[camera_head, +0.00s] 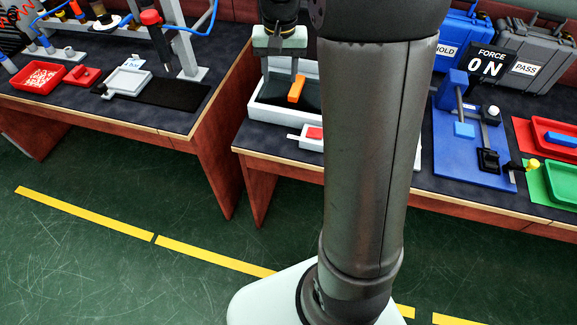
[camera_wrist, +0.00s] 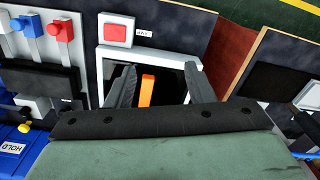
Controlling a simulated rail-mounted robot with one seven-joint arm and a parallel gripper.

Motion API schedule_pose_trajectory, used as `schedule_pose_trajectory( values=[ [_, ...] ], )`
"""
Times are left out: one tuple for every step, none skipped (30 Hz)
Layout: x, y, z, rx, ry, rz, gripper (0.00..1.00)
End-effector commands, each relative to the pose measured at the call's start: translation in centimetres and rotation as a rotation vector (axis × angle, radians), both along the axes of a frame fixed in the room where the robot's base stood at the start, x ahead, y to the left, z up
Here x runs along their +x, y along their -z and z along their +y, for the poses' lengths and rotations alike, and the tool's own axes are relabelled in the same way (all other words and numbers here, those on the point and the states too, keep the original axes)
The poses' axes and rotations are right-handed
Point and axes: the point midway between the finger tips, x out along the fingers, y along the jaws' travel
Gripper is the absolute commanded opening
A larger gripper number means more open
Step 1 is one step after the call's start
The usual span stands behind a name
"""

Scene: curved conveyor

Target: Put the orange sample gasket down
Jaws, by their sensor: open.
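The orange sample gasket (camera_head: 296,89) looks like a small orange bar in a white-rimmed tray (camera_head: 262,118) with a dark floor. It also shows in the wrist view (camera_wrist: 148,88), between my two fingers and nearer the left one, with dark gaps on both sides. My gripper (camera_head: 281,72) is above the tray with its fingers pointing down. In the wrist view its dark fingers (camera_wrist: 160,78) are spread apart and hold nothing. I cannot tell how high the fingertips are above the tray floor. My arm hides the tray's right part in the head view.
A small white box with a red top (camera_head: 312,133) stands in front of the tray. Right of my arm are a blue fixture (camera_head: 450,150), a red tray (camera_head: 540,135) and a green tray (camera_head: 560,185). A gap of floor separates the left bench (camera_head: 185,115) from this one.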

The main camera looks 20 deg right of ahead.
Motion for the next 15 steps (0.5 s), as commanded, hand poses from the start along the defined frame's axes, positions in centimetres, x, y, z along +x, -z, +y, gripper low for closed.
schedule_pose_trajectory(
  values=[
    [-3.7, -0.4, 2.0, 0.0, -0.063, -0.006, 0.48],
    [-5.8, -0.3, 3.0, 0.001, -0.102, -0.007, 0.48],
    [-8.5, -0.1, 4.2, 0.0, -0.151, -0.01, 0.48],
    [-10.5, 0.2, 5.0, -0.001, -0.186, -0.011, 0.48],
    [-12.4, 0.6, 5.6, -0.003, -0.22, -0.013, 0.48],
    [-14.8, 1.2, 6.4, -0.003, -0.262, -0.014, 0.48],
    [-16.5, 1.6, 6.8, -0.006, -0.29, -0.016, 0.48],
    [-18.0, 2.1, 7.2, -0.007, -0.316, -0.016, 0.48],
    [-19.7, 2.7, 7.6, -0.01, -0.347, -0.017, 0.48],
    [-20.8, 3.1, 7.8, -0.011, -0.366, -0.017, 0.48],
    [-21.8, 3.5, 7.9, -0.012, -0.383, -0.017, 0.48],
    [-22.8, 3.9, 8.1, -0.013, -0.401, -0.017, 0.48],
    [-23.4, 4.2, 8.2, -0.015, -0.411, -0.018, 0.48],
    [-23.9, 4.4, 8.2, -0.016, -0.419, -0.018, 0.48],
    [-24.3, 4.6, 8.3, -0.016, -0.426, -0.018, 0.48]
  ],
)
